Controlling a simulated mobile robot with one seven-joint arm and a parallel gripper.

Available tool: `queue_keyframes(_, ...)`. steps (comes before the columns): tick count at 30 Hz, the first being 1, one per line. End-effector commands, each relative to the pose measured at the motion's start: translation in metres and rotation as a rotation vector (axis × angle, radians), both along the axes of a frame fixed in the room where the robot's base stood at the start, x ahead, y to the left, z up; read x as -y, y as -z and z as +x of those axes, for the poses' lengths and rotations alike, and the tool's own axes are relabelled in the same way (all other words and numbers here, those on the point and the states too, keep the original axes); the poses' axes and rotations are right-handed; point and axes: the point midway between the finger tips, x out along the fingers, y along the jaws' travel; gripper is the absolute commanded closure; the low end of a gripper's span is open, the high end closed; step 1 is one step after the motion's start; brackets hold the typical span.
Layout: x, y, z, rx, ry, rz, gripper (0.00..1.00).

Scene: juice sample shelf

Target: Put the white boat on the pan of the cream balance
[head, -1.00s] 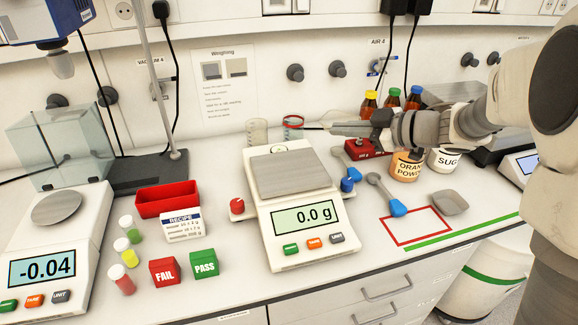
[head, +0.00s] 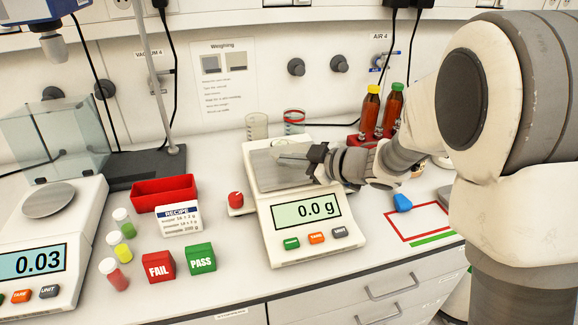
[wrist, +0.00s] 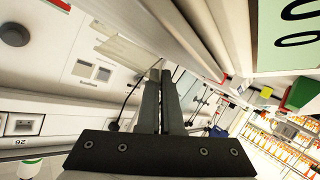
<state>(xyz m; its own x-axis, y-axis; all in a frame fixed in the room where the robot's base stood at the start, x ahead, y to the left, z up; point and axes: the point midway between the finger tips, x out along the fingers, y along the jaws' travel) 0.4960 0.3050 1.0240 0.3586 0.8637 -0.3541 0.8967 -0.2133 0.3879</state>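The cream balance (head: 312,245) stands in the middle of the bench, its display reading 0.0 g. Its square grey pan (head: 272,180) is partly hidden by my gripper (head: 306,156), which reaches in from the right above it. In the wrist view, the fingers of my gripper (wrist: 158,74) are almost together at the tips. A thin pale piece, which looks like the white boat (wrist: 122,50), juts from the fingertips, seen nearly edge-on. In the head view it appears over the pan's rear part; I cannot tell whether it touches the pan.
A red knob (head: 236,200) sits at the balance's left, with a red tray (head: 164,192), recipe card (head: 180,222) and FAIL (head: 158,266) and PASS (head: 201,258) blocks beyond. Beakers (head: 257,126) stand behind. Brown bottles (head: 369,110) stand at the right.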

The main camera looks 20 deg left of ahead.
Motion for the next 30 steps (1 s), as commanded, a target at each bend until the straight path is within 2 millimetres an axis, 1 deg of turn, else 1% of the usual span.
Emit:
queue_keyframes(1,0.0001,0.0077,0.0002,-0.001,0.001,-0.001,1.0)
queue_keyframes(8,0.0004,0.0066,0.0005,0.002,0.001,0.001,1.0)
queue_keyframes(13,0.0004,0.0115,0.0004,0.002,0.0,0.001,1.0)
queue_keyframes(18,0.0002,0.0103,0.0004,0.002,0.0,0.001,0.69)
queue_keyframes(25,0.0003,0.0101,0.0004,0.002,0.0,0.001,0.68)
queue_keyframes(28,0.0002,0.0055,0.0004,0.002,0.0,0.0,0.68)
queue_keyframes(30,0.0064,0.0028,-0.001,0.003,0.003,0.001,0.68)
